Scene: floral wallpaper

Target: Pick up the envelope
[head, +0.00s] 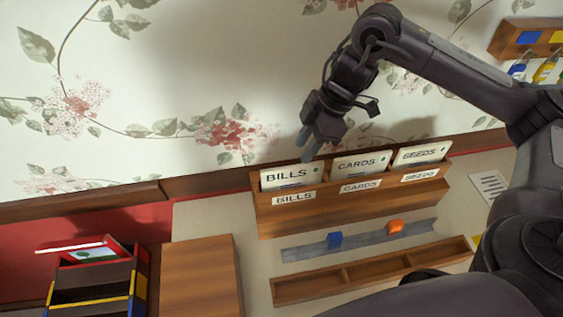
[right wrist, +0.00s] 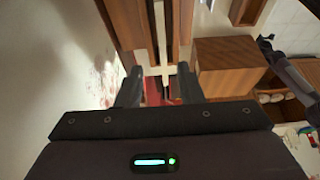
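White envelopes or cards stand in a wooden rack (head: 330,205) with three labelled slots: BILLS (head: 291,176), CARDS (head: 360,163) and SEEDS (head: 422,154). My right gripper (head: 307,150) hangs just above and behind the BILLS envelope, pointing down. In the right wrist view my right gripper (right wrist: 160,88) has its two fingers spread apart. Thin white edges (right wrist: 162,45) show between and beyond the fingers; I cannot tell whether any lies between the tips. A dark arm, probably my left, shows at the right wrist view's right, its gripper (right wrist: 266,42) too small to read.
A grey strip (head: 360,241) with a blue block (head: 335,239) and an orange block (head: 395,226) lies before the rack. A long wooden tray (head: 330,285) is nearer. A brown box (head: 200,275) and colourful stacked trays (head: 95,280) stand left. The wallpapered wall is close behind.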

